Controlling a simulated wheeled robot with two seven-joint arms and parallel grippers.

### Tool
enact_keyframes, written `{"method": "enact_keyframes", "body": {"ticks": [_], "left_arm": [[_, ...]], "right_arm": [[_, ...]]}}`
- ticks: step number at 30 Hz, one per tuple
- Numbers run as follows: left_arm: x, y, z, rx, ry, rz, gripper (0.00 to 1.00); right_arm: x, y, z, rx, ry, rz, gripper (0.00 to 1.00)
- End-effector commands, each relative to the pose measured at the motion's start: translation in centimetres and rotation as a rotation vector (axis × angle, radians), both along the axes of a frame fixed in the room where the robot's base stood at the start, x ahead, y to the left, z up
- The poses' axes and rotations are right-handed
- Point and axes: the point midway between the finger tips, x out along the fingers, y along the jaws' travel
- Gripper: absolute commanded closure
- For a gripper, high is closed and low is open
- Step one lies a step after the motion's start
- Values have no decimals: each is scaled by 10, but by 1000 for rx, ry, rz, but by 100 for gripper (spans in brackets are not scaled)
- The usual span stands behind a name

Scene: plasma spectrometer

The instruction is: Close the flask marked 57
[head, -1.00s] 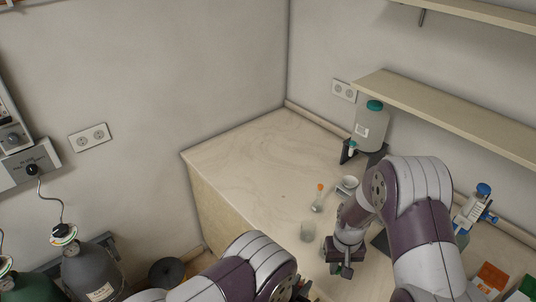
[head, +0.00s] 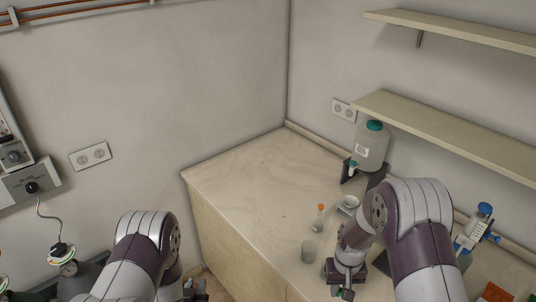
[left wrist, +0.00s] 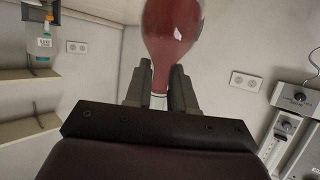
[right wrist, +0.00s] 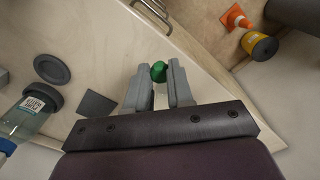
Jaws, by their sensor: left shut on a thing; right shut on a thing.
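My left gripper (left wrist: 160,92) is shut on the neck of a round flask (left wrist: 172,30) with dark red liquid, in the left wrist view. No number is readable on it, and its mouth is hidden between the fingers. In the head view my left gripper (head: 195,290) is at the bottom edge and the flask does not show. My right gripper (right wrist: 160,82) is shut on a small green stopper (right wrist: 158,71) at its fingertips, apart from the flask. In the head view my right gripper (head: 346,284) is over the counter's front part.
A blue-topped dispenser (head: 474,228) stands right. The counter's back left is clear.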

Motion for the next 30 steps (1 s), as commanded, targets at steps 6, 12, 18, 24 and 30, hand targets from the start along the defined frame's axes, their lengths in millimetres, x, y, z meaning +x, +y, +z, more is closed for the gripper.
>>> {"method": "enact_keyframes", "body": {"ticks": [6, 12, 18, 24, 30], "left_arm": [[0, 0, -77, 0, -1, -1, 100], [0, 0, -120, 0, -2, -1, 100], [0, 0, -123, 0, -2, -1, 100], [0, 0, -122, 0, -1, -1, 100], [0, 0, -122, 0, -1, -1, 100]], "right_arm": [[0, 0, -77, 0, 0, 0, 100], [0, 0, -120, 0, -1, 0, 100], [0, 0, -124, 0, -1, 0, 100], [0, 0, -122, 0, 0, 0, 100], [0, 0, -122, 0, 0, 0, 100]]}}
